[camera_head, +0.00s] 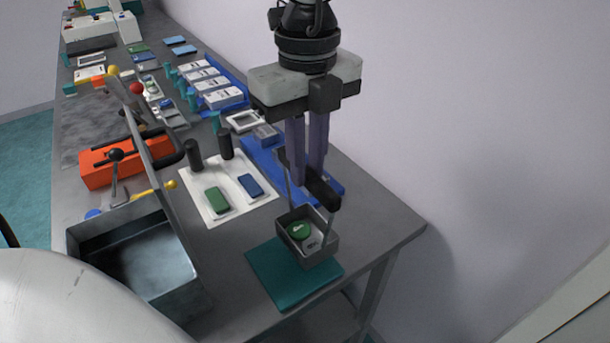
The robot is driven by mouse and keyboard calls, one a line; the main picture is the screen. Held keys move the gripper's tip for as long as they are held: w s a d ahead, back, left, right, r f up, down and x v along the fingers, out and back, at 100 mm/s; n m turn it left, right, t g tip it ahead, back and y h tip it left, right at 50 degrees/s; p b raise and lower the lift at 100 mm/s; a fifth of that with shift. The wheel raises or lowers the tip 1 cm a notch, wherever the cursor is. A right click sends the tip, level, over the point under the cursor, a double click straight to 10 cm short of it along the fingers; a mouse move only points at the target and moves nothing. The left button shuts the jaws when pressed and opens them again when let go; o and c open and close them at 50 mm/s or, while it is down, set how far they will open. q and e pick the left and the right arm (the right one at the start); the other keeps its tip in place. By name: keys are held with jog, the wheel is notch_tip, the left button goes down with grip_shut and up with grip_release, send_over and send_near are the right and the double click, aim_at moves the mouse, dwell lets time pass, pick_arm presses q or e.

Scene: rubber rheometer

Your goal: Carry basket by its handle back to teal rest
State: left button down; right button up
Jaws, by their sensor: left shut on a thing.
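My left gripper (318,190) points down at the right end of the bench and is shut on the dark handle of the basket (326,255). The basket is a small grey open box with a green round item (299,229) and a pale piece inside. It appears over the teal rest (269,273), a flat teal square near the bench's front right corner. I cannot tell whether the basket touches the rest or hangs just above it. My right gripper is not in view.
A large grey metal bin (185,280) stands left of the rest. A white mat (228,207) with a green and a blue block lies behind. An orange device (100,168), a blue tray (262,160) and several white boxes stand further back. The wall is close on the right.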

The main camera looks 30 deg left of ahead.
pick_arm(q)
jog(key=shift+f, duration=1.55)
jog(key=shift+f, duration=0.2)
jog(key=c, duration=1.7)
grip_release()
notch_tip(320, 180, up, 12)
jog(key=shift+r, duration=0.2)
